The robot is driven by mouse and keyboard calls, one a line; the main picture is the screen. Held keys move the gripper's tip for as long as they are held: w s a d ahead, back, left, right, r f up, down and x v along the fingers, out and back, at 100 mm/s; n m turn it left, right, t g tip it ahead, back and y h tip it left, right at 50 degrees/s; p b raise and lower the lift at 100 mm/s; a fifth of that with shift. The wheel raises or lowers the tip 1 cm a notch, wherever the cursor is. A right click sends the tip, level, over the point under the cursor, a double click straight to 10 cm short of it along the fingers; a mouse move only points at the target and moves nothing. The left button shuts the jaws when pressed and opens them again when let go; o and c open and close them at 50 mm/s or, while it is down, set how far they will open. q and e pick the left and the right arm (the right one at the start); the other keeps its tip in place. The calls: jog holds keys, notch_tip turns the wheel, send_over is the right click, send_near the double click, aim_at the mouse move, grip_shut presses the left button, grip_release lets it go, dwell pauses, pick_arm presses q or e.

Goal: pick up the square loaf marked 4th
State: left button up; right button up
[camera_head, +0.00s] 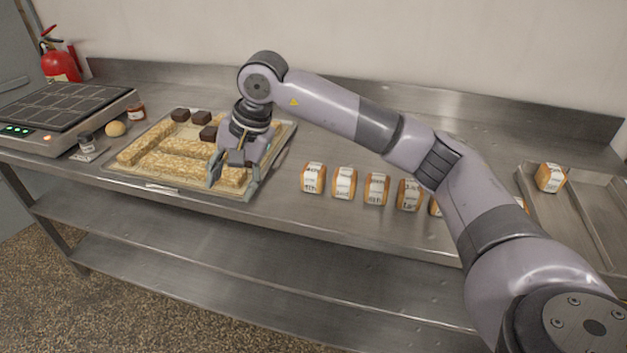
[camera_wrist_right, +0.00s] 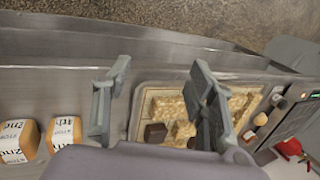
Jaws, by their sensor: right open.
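A row of square loaves with white paper bands stands on the steel counter. The leftmost loaf (camera_head: 313,178) seems to read 4th, the second loaf (camera_head: 344,183) 2nd, and the third loaf (camera_head: 376,188) perhaps 4th; the print is small. The fourth loaf (camera_head: 409,195) and a partly hidden loaf (camera_head: 435,208) stand by my arm. My right gripper (camera_head: 232,180) is open and empty above the tray of bars, left of the row. In the wrist view its fingers (camera_wrist_right: 158,100) are apart, with two loaves to the left, one reading 2nd (camera_wrist_right: 17,142). My left gripper is out of view.
A baking tray (camera_head: 180,197) holds pale bars and dark blocks under my right gripper. A scale-like device (camera_head: 50,140), small jars and a round bun (camera_head: 116,128) are left. A metal tray (camera_head: 590,190) at right holds another loaf (camera_head: 551,178). The counter behind the row is clear.

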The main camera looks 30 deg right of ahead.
jog(key=d+r+h, duration=0.3)
jog(key=d+r, duration=0.1)
jog(key=d, duration=0.4)
jog(key=d+r+h, duration=0.3)
jog(key=d+h, duration=0.1)
jog(key=d, duration=0.4)
send_over(313, 168)
jog(key=s+a, duration=0.1)
notch_tip(313, 168, down, 10)
jog(key=shift+s, duration=0.1)
jog(key=shift+a+p+x, duration=0.15)
jog(key=shift+p+x, duration=0.15)
jog(key=shift+x, duration=1.15)
jog(key=shift+a+p+x, duration=0.2)
jog(key=shift+p+x, duration=0.1)
jog(key=shift+x, duration=1.15)
jog(key=shift+s+f, duration=0.1)
jog(key=shift+s, duration=0.05)
jog(key=shift+c, duration=0.3)
jog(key=c, duration=0.7)
jog(key=shift+c, duration=0.2)
